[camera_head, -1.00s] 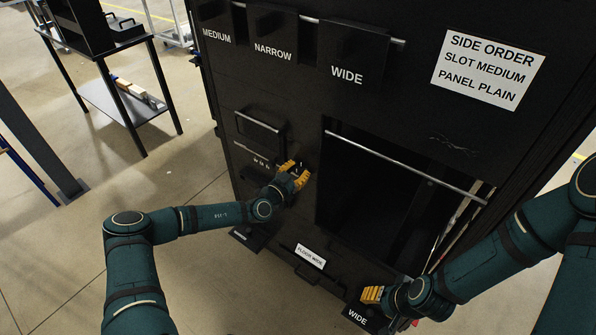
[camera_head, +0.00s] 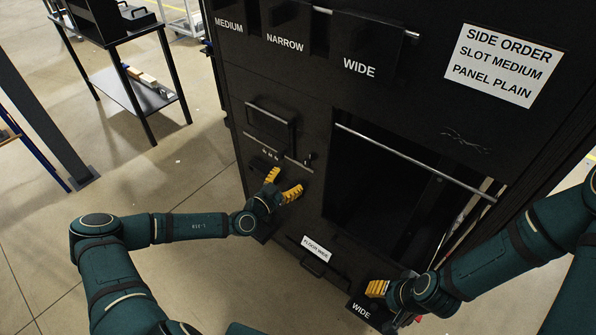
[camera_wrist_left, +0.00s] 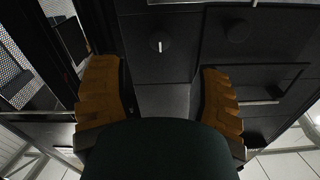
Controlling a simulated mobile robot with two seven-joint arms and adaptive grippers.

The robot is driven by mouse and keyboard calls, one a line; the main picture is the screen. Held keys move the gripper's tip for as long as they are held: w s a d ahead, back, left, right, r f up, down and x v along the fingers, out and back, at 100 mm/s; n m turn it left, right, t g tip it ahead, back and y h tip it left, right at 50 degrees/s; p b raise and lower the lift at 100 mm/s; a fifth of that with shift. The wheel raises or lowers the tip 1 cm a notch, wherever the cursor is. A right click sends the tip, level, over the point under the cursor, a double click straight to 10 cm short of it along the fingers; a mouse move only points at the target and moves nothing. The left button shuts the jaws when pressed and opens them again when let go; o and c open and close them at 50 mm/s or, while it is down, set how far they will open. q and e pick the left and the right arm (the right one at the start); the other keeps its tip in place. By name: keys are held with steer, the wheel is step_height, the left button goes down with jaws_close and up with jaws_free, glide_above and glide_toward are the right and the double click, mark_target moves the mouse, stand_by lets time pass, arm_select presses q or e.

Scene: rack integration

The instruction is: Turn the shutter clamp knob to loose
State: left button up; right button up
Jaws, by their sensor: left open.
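A small dark knob (camera_head: 309,158) sits on the black rack front, just left of the large opening, in the head view. In the left wrist view a round dark knob (camera_wrist_left: 160,46) with a white pointer mark, nearly upright in the picture, shows between and beyond my fingers. A second round dark knob (camera_wrist_left: 238,32) without a visible mark is to its right. My left gripper (camera_head: 283,184) is open and empty, below and left of the knob, apart from it; its yellow fingers also frame the wrist view (camera_wrist_left: 160,72). My right gripper (camera_head: 377,288) is low at the opening's bottom edge; its fingertips are unclear.
The large opening (camera_head: 385,185) has a metal bar (camera_head: 415,163) across its top. A handled panel (camera_head: 270,126) is left of the knob. WIDE, NARROW and MEDIUM blocks hang above, beside a SIDE ORDER sign (camera_head: 503,65). A side table (camera_head: 130,90) stands at left on open floor.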

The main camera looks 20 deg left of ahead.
arm_select(q)
steer(key=v, duration=0.2)
steer(key=shift+s+a, duration=0.1)
steer(key=shift+s, duration=0.15)
